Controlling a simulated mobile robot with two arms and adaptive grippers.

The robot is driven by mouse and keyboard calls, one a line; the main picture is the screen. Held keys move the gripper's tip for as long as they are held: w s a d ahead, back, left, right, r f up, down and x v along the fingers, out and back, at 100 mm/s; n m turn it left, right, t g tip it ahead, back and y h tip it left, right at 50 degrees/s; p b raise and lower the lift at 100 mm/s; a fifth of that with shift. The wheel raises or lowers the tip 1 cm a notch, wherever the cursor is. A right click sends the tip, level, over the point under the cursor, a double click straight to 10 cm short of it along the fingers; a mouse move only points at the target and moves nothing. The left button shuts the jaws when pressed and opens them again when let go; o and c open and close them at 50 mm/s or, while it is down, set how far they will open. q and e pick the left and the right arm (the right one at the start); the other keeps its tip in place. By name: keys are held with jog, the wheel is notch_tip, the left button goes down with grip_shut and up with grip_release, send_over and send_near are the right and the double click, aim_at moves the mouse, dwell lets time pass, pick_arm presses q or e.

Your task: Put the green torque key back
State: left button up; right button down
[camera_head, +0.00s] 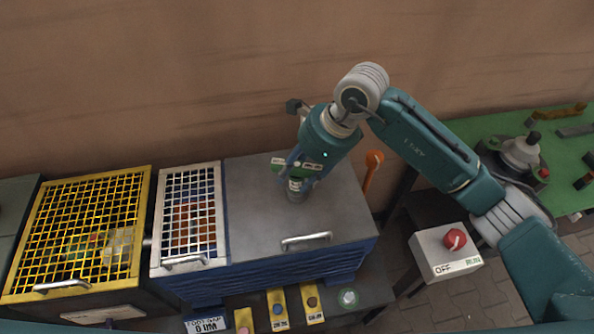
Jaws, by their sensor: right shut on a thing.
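My right gripper (296,176) reaches in from the right and points down over the grey cabinet top (257,205). It is shut on the green torque key (283,163), whose green part with pale marks shows beside the fingers. A short grey end shows beneath the fingers, close to the cabinet top; I cannot tell whether it touches. The fingers and wrist hide part of the key. A pale round spot with a green ring (348,297) is on the low shelf in front. My left gripper is not in view.
Several yellow plates (278,309) with coloured knobs line the low shelf. A yellow mesh cover (84,232) and a white mesh cover (190,215) are left. A metal handle (306,240) edges the cabinet. A switch box with a red knob (446,252) stands right.

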jog(key=c, duration=1.1)
grip_release()
jog(key=shift+f, duration=0.1)
jog(key=shift+r, duration=0.2)
jog(key=shift+d+r, duration=0.1)
jog(key=shift+r, duration=0.1)
jog(key=b+v, duration=0.4)
jog(key=v, duration=0.6)
jog(key=shift+d+r, duration=0.15)
jog(key=shift+r, duration=0.15)
jog(key=shift+d+r, duration=0.15)
jog(key=shift+r, duration=0.3)
